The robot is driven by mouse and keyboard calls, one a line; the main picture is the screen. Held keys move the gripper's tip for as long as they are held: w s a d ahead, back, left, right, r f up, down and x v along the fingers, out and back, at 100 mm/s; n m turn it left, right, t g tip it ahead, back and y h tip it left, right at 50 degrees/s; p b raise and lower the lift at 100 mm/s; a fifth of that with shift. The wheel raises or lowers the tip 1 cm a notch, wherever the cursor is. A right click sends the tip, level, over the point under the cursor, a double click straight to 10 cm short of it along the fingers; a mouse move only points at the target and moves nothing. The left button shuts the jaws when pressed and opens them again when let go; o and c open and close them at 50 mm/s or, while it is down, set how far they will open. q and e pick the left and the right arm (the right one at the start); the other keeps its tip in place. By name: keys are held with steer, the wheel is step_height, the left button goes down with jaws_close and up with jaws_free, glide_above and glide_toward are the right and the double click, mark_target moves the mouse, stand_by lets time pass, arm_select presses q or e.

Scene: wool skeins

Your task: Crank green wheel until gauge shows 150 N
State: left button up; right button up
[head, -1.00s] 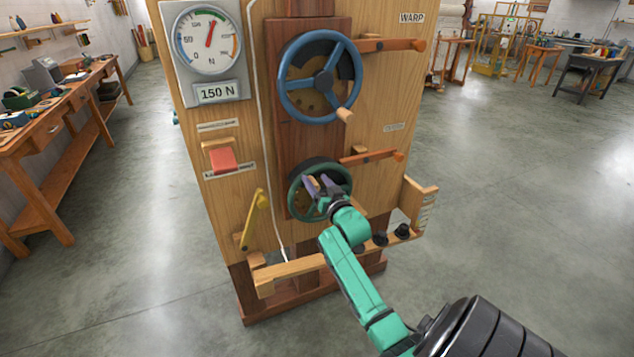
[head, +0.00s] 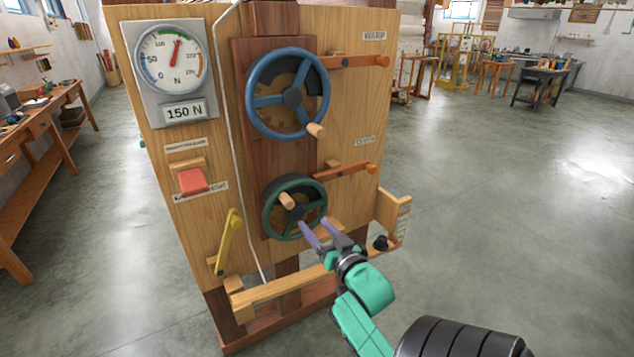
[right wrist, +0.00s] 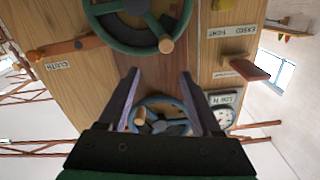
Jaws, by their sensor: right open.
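The green wheel (head: 268,224) sits low on the wooden panel. Its wooden crank knob (head: 287,201) is bare and points toward me, on the left part of the wheel. The gauge (head: 158,72) at the panel's upper left has its red needle just right of the top, and its display (head: 184,112) reads 150 N. My right gripper (head: 320,230) is open and empty, just below and right of the green wheel, apart from the knob. In the right wrist view, the green wheel (right wrist: 125,47) and its knob (right wrist: 166,45) lie beyond the open fingers (right wrist: 159,76). My left gripper is out of view.
A larger blue wheel (head: 252,112) is above the green one. Orange levers (head: 345,171) stick out at the right. A red button (head: 193,181) and a yellow lever (head: 229,239) are at the left. A wooden rail (head: 280,291) crosses below. Open floor lies right of the panel.

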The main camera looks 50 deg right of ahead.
steer(key=shift+w+f, duration=0.1)
steer(key=c, duration=0.3)
steer(key=shift+w+f+n+b, duration=0.1)
steer(key=shift+f+n+b, duration=0.6)
steer(key=shift+n+b, duration=0.25)
steer(key=c, duration=0.6)
steer(key=f+n+b, duration=0.1)
steer(key=n+b, duration=0.1)
steer(key=n, duration=0.1)
steer(key=f+n+b, duration=0.2)
steer(key=n+b, duration=0.1)
steer(key=w+f+n+b, duration=0.1)
steer(key=f+n+b, duration=0.1)
steer(key=n, duration=0.1)
steer(key=shift+a+f+n+h+b, duration=0.25)
steer(key=shift+n+h+b, duration=0.1)
steer(key=shift+h+b, duration=0.05)
jaws_close()
steer(key=w+a+f+n+t+h+b, duration=0.15)
steer(key=n+b, duration=0.35)
steer(key=n, duration=0.6)
steer(key=w+a+f+n+h+b, duration=0.1)
steer(key=a+n+b, duration=0.25)
steer(key=n, duration=0.65)
steer(key=w+d+r+p, duration=0.4)
steer(key=w+d+r, duration=0.1)
steer(key=w+d, duration=0.1)
steer(key=shift+w+d+r, duration=0.15)
steer(key=shift+w+r, duration=0.2)
steer(key=shift+w, duration=0.45)
